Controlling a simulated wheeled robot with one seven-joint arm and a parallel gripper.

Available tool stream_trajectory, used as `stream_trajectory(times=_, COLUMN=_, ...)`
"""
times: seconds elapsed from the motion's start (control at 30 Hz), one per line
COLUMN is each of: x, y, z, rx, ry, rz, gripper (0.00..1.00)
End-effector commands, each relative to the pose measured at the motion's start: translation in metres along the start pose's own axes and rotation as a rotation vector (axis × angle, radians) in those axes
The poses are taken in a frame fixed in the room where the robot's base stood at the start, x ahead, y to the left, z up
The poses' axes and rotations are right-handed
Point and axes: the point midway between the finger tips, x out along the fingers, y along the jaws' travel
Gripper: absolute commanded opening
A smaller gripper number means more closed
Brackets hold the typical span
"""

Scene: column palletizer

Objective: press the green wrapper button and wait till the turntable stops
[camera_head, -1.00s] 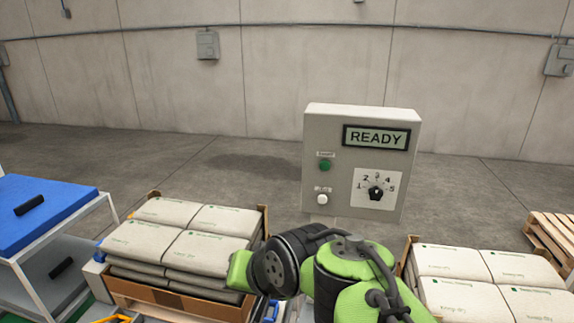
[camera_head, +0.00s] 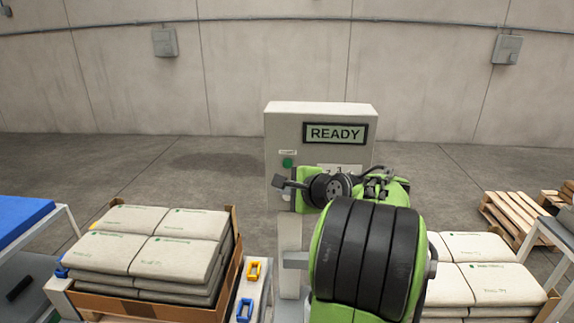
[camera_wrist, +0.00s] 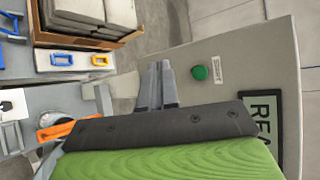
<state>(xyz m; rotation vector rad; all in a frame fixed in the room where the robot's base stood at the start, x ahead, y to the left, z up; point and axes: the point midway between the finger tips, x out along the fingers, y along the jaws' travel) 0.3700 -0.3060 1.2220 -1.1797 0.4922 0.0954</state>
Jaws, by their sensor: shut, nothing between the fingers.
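The control box (camera_head: 325,112) stands upright ahead of me, and its display (camera_head: 335,133) reads READY. The green button (camera_head: 288,162) is on its left side under a small label. In the wrist view the green button (camera_wrist: 200,72) lies to the right of my fingertips, apart from them. My gripper (camera_head: 280,182) is shut and empty, just below and left of the button. It also shows in the wrist view (camera_wrist: 159,68), fingers together. My arm covers much of the dial and the lower part of the box face. The turntable cannot be made out.
A stack of bags in a cardboard tray (camera_head: 232,235) stands at left, and more bags (camera_head: 480,247) at right. Yellow (camera_head: 253,271) and blue (camera_head: 244,309) clips lie beside the left stack. Wooden pallets (camera_head: 515,218) and a blue-topped table (camera_head: 20,218) flank the area.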

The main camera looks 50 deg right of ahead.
Motion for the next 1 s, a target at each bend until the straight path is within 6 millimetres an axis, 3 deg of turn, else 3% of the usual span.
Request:
stream_trajectory(times=0.17, x=0.006, y=-0.005, z=-0.004, rx=-0.001, ry=0.000, rz=0.003, gripper=0.00)
stream_trajectory(times=0.67, x=0.053, y=-0.043, z=-0.038, rx=-0.002, ry=0.000, rz=0.004, gripper=0.00)
stream_trajectory(times=1.0, x=0.062, y=-0.045, z=-0.044, rx=-0.003, ry=0.000, rz=0.001, gripper=0.00)
